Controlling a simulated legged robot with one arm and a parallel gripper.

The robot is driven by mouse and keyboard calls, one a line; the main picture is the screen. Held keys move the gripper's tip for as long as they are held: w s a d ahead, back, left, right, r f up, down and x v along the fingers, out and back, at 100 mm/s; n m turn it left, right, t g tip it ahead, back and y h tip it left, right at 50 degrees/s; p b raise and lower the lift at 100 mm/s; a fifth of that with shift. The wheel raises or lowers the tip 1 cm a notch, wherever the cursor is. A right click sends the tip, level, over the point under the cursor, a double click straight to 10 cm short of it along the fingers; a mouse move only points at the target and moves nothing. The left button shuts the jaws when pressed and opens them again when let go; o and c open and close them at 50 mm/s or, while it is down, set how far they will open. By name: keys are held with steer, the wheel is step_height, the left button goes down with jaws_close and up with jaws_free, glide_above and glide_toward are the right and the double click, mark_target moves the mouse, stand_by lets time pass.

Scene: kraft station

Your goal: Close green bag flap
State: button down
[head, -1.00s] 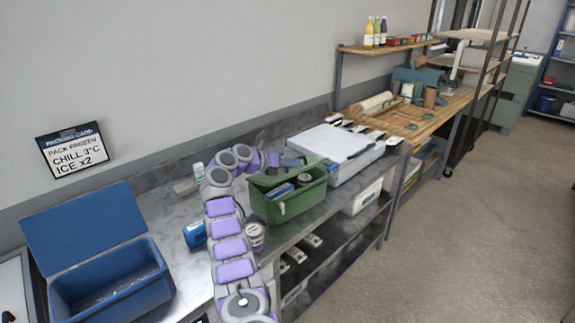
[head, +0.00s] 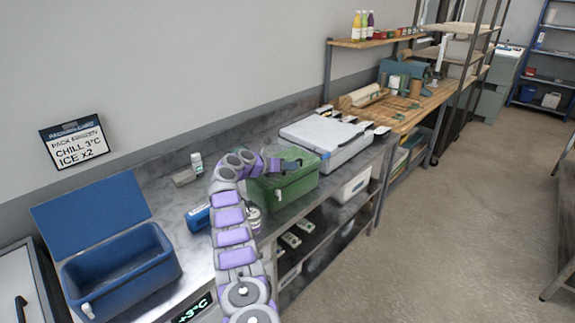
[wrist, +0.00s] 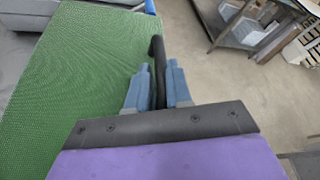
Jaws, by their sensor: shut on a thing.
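The green bag (head: 288,188) stands on the metal counter, left of the white flat unit. Its green flap (head: 292,160) now lies over the opening in the head view and hides the contents; I cannot tell if its edge is fully down. In the wrist view the flap's woven green surface (wrist: 75,75) fills the left side. My gripper (wrist: 158,82) is shut on a dark, upright handle (wrist: 157,55) beside the flap's edge. In the head view my gripper (head: 274,164) is small, at the bag's top.
A blue open cooler (head: 120,268) stands at the left. A blue cylinder (head: 198,217) and a white tub (head: 254,216) are near my arm. A white flat unit (head: 325,137) sits behind the bag.

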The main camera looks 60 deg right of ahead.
steer(key=shift+a, duration=0.35)
steer(key=shift+d, duration=0.1)
steer(key=c, duration=1.1)
jaws_free()
steer(key=shift+c, duration=0.2)
steer(key=shift+w, duration=0.1)
steer(key=shift+w+a, duration=0.3)
steer(key=shift+a, duration=0.05)
steer(key=p+v, duration=0.2)
steer(key=v, duration=1.4)
steer(key=shift+a, duration=0.25)
steer(key=shift+s+r, duration=0.1)
